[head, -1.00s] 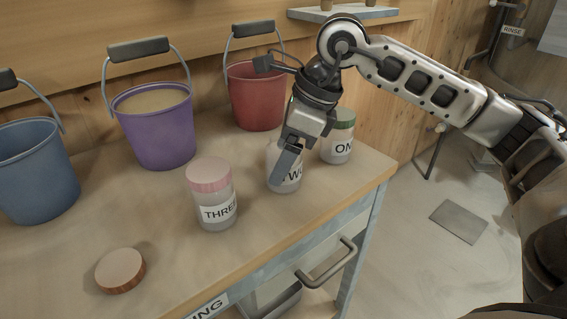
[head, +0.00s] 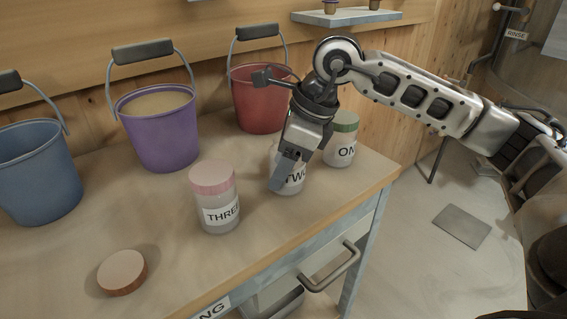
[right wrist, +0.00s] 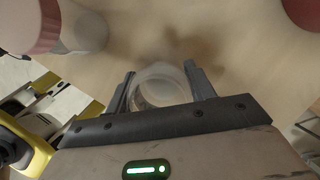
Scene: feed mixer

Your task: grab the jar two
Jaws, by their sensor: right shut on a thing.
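Jar two (head: 291,181) is a clear, lidless jar with a white label reading "TWO". It stands upright on the workbench between jar three and jar one. My right gripper (head: 287,172) comes down over it from above and is shut on it, hiding part of its upper body. In the right wrist view the open round mouth of jar two (right wrist: 160,86) lies between the two fingers (right wrist: 160,88). My left gripper is not in view.
Jar three (head: 215,203) with a pink lid stands left of jar two; jar one (head: 342,142) with a green lid stands close on the right. A loose round lid (head: 122,271) lies at the front left. Blue (head: 36,170), purple (head: 160,130) and red (head: 258,97) buckets stand behind.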

